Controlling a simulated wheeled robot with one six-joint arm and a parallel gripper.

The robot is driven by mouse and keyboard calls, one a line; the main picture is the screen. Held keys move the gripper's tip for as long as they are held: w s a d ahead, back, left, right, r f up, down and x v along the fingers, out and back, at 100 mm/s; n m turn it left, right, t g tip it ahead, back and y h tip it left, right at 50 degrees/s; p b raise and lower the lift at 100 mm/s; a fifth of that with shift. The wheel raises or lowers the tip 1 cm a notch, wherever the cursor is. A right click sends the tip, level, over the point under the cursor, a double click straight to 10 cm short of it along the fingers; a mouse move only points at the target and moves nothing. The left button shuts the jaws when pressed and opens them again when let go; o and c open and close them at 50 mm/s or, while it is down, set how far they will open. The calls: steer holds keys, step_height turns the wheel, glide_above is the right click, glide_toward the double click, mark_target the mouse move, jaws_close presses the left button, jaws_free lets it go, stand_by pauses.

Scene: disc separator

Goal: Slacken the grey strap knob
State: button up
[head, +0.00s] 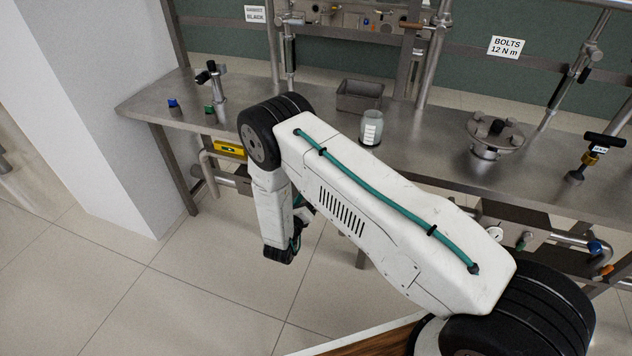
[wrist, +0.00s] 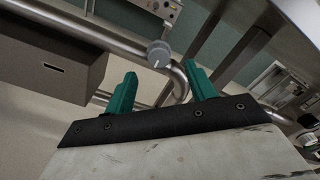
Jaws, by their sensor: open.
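A round grey knob (wrist: 160,53) with a pale mark on its face shows in the wrist view, in front of a bent metal pipe (wrist: 110,38). I take it for the strap knob; the strap itself is not clear. My gripper (wrist: 160,72) is open, its two teal fingers spread wide. The knob appears between and beyond the fingertips, with nothing held; the exact gap cannot be told. In the head view my gripper (head: 281,250) hangs low in front of the bench, and I cannot make out the knob there.
A steel bench (head: 420,150) runs across the head view, carrying a glass jar (head: 370,128), a grey tray (head: 359,96) and a round flanged lid (head: 487,135). In the wrist view a dark box (wrist: 50,75) stands left. Open tiled floor (head: 200,300) lies in front of the bench.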

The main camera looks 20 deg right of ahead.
steer(key=x, duration=0.7)
steer(key=shift+w+d, duration=0.1)
steer(key=shift+w, duration=0.1)
steer(key=c, duration=1)
steer(key=shift+o, duration=0.2)
steer(key=shift+d, duration=0.2)
steer(key=shift+a, duration=0.1)
